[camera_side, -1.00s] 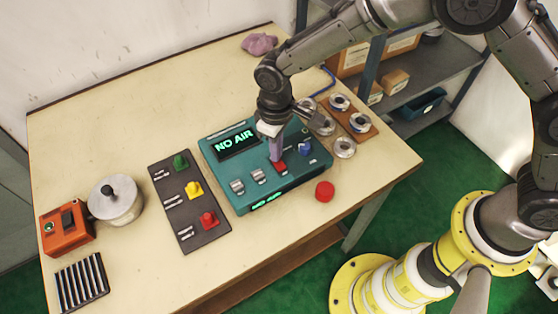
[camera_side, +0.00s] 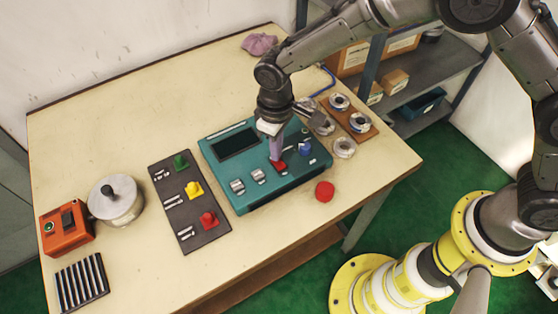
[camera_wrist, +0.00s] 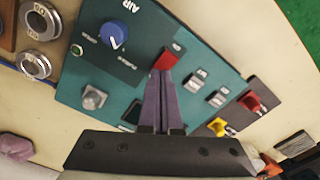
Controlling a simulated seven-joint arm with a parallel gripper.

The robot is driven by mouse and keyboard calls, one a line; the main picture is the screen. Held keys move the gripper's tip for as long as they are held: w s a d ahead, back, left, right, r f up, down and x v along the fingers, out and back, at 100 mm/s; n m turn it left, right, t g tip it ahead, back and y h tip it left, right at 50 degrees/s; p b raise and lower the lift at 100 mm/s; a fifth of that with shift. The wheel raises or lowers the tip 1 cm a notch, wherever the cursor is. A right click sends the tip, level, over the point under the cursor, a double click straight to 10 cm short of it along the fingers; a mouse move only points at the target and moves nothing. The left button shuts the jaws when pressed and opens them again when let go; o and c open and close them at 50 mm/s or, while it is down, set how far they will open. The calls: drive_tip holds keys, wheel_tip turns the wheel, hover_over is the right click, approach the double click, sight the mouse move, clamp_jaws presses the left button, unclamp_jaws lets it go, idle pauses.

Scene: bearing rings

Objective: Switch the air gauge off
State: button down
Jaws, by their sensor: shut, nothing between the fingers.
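The air gauge is a teal box (camera_side: 232,196) on the table, and it fills the middle of the wrist view (camera_wrist: 130,60). Its display (camera_side: 236,143) is dark. A red rocker switch (camera_wrist: 165,60) sits near the front edge of its panel; in the side view the red switch (camera_side: 279,167) is just below my fingertips. A blue knob (camera_wrist: 113,33) marked AIR and two silver toggles (camera_wrist: 205,88) are on the same panel. My gripper (camera_wrist: 164,74) is shut and empty, pointing down with its tips at the red switch, apparently touching it.
A red cap (camera_side: 325,191) lies in front of the gauge. A dark board (camera_side: 180,212) with green, yellow and red pieces is to its left. Bearing rings (camera_side: 345,148) lie to the right. An orange switch box (camera_side: 66,230) and a round lidded pot (camera_side: 122,210) stand far left.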

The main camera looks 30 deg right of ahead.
drive_tip(key=shift+r, duration=2.95)
drive_tip(key=w+d+r+m+t, duration=0.2)
drive_tip(key=w+d+r, duration=0.1)
drive_tip(key=d+r, duration=0.55)
drive_tip(key=s+d+r+m+t+y, duration=0.1)
drive_tip(key=s+d+r, duration=0.3)
drive_tip(key=d+r, duration=0.15)
drive_tip(key=s+d+r+m+t, duration=0.1)
drive_tip(key=s+d+r, duration=0.35)
drive_tip(key=r, duration=0.25)
drive_tip(key=s+d+r+m+t, duration=0.2)
drive_tip(key=s+d, duration=0.4)
drive_tip(key=s, duration=0.3)
drive_tip(key=s+d+f+h, duration=0.1)
drive_tip(key=s+d+f, duration=0.1)
drive_tip(key=s+f, duration=0.4)
drive_tip(key=s, duration=0.2)
drive_tip(key=shift+s+f, duration=0.3)
